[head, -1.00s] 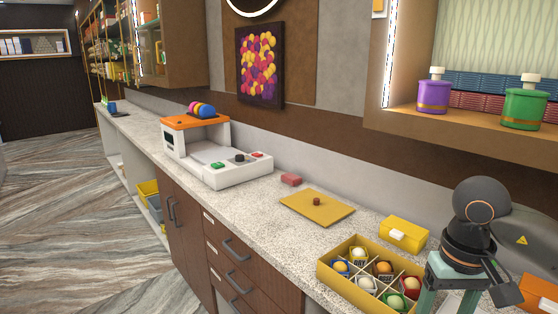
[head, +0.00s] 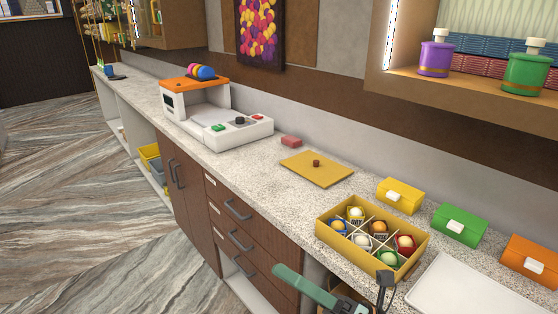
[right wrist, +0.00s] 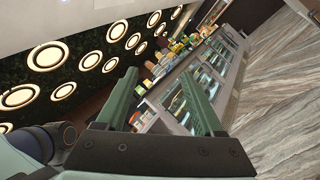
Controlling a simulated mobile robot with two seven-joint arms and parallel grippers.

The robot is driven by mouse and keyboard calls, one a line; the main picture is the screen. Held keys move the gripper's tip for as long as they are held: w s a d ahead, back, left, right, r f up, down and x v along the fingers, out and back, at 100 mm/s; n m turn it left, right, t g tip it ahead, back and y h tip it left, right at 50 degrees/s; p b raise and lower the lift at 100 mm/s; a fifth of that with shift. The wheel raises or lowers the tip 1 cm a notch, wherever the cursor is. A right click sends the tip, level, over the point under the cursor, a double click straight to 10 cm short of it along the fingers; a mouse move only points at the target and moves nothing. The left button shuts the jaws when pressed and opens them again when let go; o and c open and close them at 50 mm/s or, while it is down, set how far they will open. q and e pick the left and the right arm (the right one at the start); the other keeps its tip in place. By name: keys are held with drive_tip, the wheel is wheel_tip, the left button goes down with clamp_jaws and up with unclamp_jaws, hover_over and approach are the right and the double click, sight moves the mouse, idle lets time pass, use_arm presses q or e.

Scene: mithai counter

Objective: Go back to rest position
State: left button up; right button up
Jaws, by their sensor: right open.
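My right gripper (head: 322,300) is low in the head view, in front of the counter edge and below the sweet box. In the right wrist view its two green fingers (right wrist: 160,105) stand apart with nothing between them. A yellow divided box (head: 322,231) on the counter holds several round sweets in its compartments. Its flat yellow lid (head: 335,170) with a small brown knob lies on the counter to the left. My left gripper is not in view.
Yellow (head: 400,195), green (head: 460,225) and orange (head: 530,262) small boxes stand along the back right. A white tray (head: 475,290) lies in front of them. A white machine with an orange top (head: 195,84) stands farther left. The floor at left is clear.

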drive_tip(key=w+d+f+m+t+h, duration=0.1)
drive_tip(key=d+f+m+t+h, duration=0.45)
drive_tip(key=m, duration=0.55)
drive_tip(key=w+d+f+m+t+h, duration=0.1)
drive_tip(key=d+f+m+t+h, duration=0.15)
drive_tip(key=f+m+h, duration=0.6)
drive_tip(key=s+d+f+m+g+h, duration=0.2)
drive_tip(key=s+d+f+m+g, duration=0.1)
drive_tip(key=s+f+m, duration=0.4)
drive_tip(key=s+d+f+m+g+h, duration=0.2)
drive_tip(key=s+d+f+m+g, duration=0.2)
drive_tip(key=s+f+m, duration=0.3)
wheel_tip(320, 180, down, 6)
drive_tip(key=shift+r+m+h+p, duration=0.3)
drive_tip(key=shift+m+p, duration=0.15)
drive_tip(key=shift+m, duration=0.5)
